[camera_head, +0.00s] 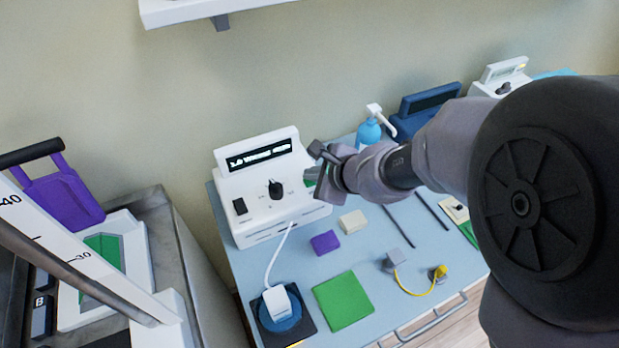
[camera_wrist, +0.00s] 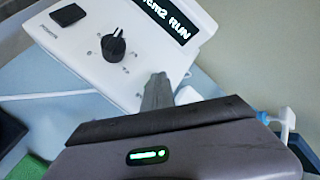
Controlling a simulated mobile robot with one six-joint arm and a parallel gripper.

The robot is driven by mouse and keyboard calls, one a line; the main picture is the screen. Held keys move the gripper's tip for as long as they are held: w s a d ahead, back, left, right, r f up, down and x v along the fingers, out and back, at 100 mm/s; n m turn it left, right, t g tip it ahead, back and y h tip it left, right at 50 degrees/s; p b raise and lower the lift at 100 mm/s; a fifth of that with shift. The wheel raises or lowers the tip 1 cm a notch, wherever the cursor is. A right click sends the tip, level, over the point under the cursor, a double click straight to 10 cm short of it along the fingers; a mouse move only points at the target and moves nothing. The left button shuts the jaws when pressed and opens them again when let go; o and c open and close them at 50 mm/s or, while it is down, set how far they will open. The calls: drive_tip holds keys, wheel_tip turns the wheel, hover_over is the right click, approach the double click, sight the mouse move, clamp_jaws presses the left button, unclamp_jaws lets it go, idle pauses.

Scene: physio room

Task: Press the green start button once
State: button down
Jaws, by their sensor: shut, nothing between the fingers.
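The white therapy unit (camera_head: 270,190) stands at the back left of the blue-topped trolley. Its lit display (camera_head: 258,155) seems to end in "RUN", and the wrist view also shows RUN on the display (camera_wrist: 165,17). A black knob (camera_head: 275,188) and a black rocker switch (camera_head: 240,206) are on its panel. A small green patch (camera_head: 309,183) beside my gripper may be the start button; it is mostly covered. My gripper (camera_head: 321,172) is shut and empty at the panel's right end. In the wrist view its fingertips (camera_wrist: 158,82) cover that part, so contact cannot be told.
A purple block (camera_head: 325,242), a cream block (camera_head: 353,222) and a green pad (camera_head: 343,301) lie in front of the unit. A white cable runs to a probe (camera_head: 279,303). A blue pump bottle (camera_head: 369,133) and a dark blue device (camera_head: 425,105) stand behind my arm.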

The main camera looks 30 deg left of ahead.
sight(312, 183)
drive_tip(key=shift+r+p, duration=0.6)
drive_tip(key=shift+r, duration=0.3)
drive_tip(key=shift+r+p, duration=2.05)
drive_tip(key=shift+r, duration=0.4)
